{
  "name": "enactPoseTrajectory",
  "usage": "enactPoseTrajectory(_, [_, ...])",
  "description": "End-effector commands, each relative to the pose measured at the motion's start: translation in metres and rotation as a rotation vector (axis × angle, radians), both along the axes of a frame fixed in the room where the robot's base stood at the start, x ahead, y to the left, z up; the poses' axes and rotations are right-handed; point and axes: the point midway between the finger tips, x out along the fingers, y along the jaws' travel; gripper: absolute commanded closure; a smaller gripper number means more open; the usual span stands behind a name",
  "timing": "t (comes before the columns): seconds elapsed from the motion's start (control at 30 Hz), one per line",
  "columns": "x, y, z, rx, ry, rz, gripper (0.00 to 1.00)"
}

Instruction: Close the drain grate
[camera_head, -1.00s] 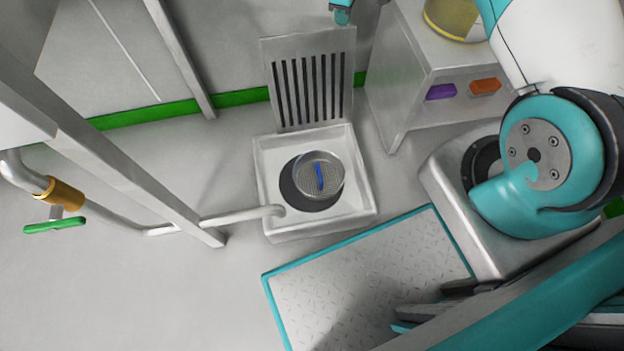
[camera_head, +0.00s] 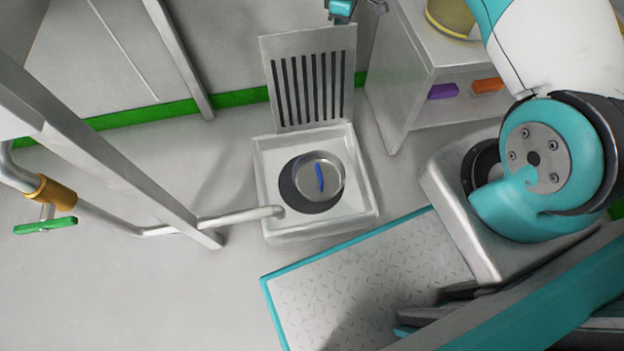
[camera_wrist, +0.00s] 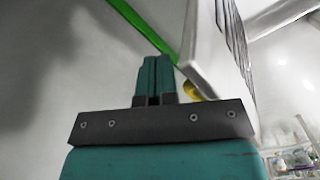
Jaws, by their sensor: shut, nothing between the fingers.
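The drain grate (camera_head: 312,85) is a grey slotted plate standing upright at the back edge of the white square drain basin (camera_head: 268,190). The basin's round opening is uncovered, with a mesh strainer (camera_head: 330,172) and a blue strip (camera_head: 320,177) showing in it. My gripper, partly cut off at the top of the head view (camera_head: 340,14), is just above and behind the grate's top edge. In the wrist view my gripper's fingers (camera_wrist: 157,72) are together and empty. The grate (camera_wrist: 203,45) rises close to their right there; I cannot tell whether they touch.
A pale pipe (camera_head: 240,215) with a green-handled valve (camera_head: 45,226) runs into the basin from the left, past a slanted post (camera_head: 120,165). A grey cabinet (camera_head: 410,95) stands right of the grate. A teal-edged tread plate (camera_head: 370,275) lies in front.

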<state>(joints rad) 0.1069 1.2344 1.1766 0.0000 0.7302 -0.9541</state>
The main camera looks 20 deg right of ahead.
Motion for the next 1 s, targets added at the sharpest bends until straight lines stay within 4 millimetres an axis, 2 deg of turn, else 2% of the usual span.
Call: enactPoseTrajectory(1.0, [-0.059, 0.012, 0.005, 0.0, 0.004, 0.0, 1.0])
